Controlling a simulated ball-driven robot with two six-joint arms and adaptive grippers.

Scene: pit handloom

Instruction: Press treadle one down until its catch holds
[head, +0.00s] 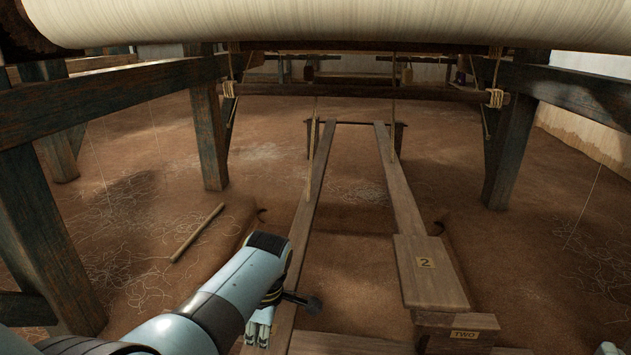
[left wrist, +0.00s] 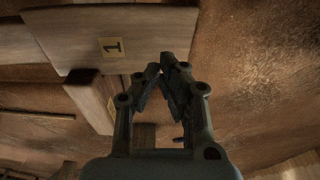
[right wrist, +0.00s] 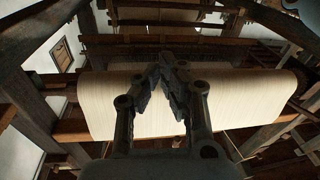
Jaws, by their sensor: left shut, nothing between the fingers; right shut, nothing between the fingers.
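Treadle one (head: 313,190) is the left of two long wooden beams in the head view. Its near end is partly hidden by my left arm. In the left wrist view its pad (left wrist: 75,33) shows a yellow label "1", with a wooden block (left wrist: 88,98) close by it. My left gripper (left wrist: 163,68) is shut and empty, its fingertips over the pad's edge; I cannot tell whether they touch it. I cannot make out the catch or whether it holds. My right gripper (right wrist: 166,62) is shut and empty, before the pale warp roll (right wrist: 230,105).
Treadle two (head: 425,262), labelled "2", lies to the right, above a block (head: 463,335) marked "TWO". Cords hang from a crossbar (head: 370,92) to both beams. Loom posts (head: 209,135) stand on either side. A loose stick (head: 197,232) lies on the earth floor at left.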

